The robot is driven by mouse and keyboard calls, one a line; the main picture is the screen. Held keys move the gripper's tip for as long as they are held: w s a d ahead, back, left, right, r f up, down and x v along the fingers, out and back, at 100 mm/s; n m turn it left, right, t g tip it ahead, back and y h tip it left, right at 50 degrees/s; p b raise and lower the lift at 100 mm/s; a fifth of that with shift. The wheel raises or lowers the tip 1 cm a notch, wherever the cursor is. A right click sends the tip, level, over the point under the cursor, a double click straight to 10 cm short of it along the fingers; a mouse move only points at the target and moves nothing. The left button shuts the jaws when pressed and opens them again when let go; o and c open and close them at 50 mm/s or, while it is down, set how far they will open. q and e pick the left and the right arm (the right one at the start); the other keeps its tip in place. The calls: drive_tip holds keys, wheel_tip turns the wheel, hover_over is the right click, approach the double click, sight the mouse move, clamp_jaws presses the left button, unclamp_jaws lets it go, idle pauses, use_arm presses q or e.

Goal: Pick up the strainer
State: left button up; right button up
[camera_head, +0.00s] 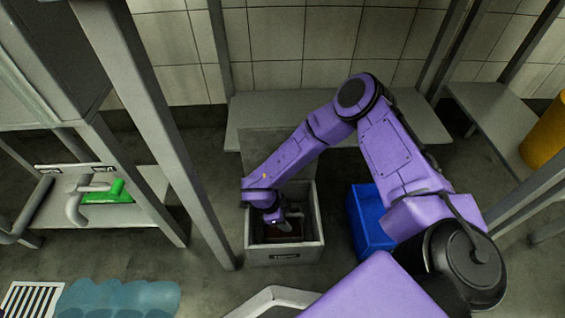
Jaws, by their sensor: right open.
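My right arm reaches from the lower right down into a grey open-topped crate (285,256) on the floor. My right gripper (284,224) is inside the crate, pointing down, with its jaws open. A dark brownish item or surface (284,237) shows under the gripper, too small and dark to make out. I cannot pick out the strainer with certainty; anything in the crate is partly hidden by the gripper and the front wall. I cannot tell whether the fingers touch anything. My left gripper is not in view.
A blue bin (369,222) stands right of the crate. A grey bench (250,107) runs behind it, and a metal post (190,165) rises to its left. A green object (109,192) lies on a left shelf. A yellow cylinder (546,138) stands at right. A floor grate (33,300) is lower left.

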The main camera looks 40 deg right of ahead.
clamp_jaws()
idle(1.4)
